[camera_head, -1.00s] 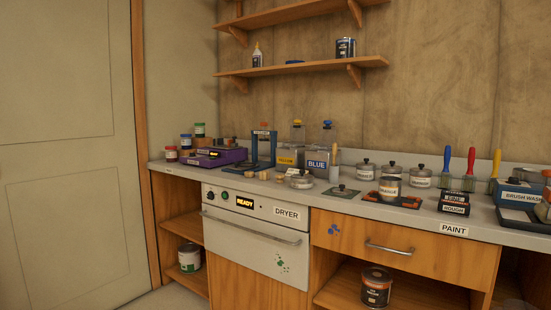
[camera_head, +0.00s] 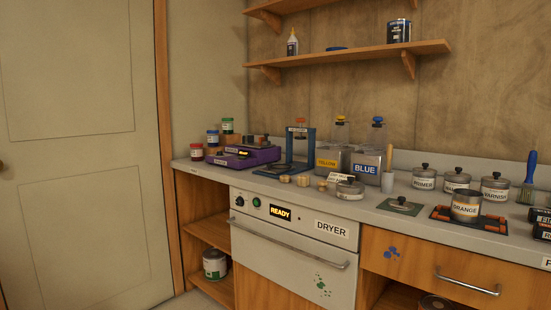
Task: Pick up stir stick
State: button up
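A thin tan stick (camera_head: 390,155), which looks like the stir stick, stands upright in a small pale cup (camera_head: 388,181) on the counter. It is just right of the can labelled BLUE (camera_head: 366,168). The stick's lower part is hidden in the cup. My gripper is not in view.
The counter (camera_head: 375,213) also holds a YELLOW can (camera_head: 327,161), a lidded pot (camera_head: 350,189), an ORANGE pot (camera_head: 466,206), several lidded pots behind it, and a purple device (camera_head: 245,157). The dryer (camera_head: 285,250) is below. Two shelves hang above.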

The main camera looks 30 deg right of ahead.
aim_at(390, 147)
jog(key=z, duration=0.25)
jog(key=i, duration=0.75)
jog(key=z, duration=0.5)
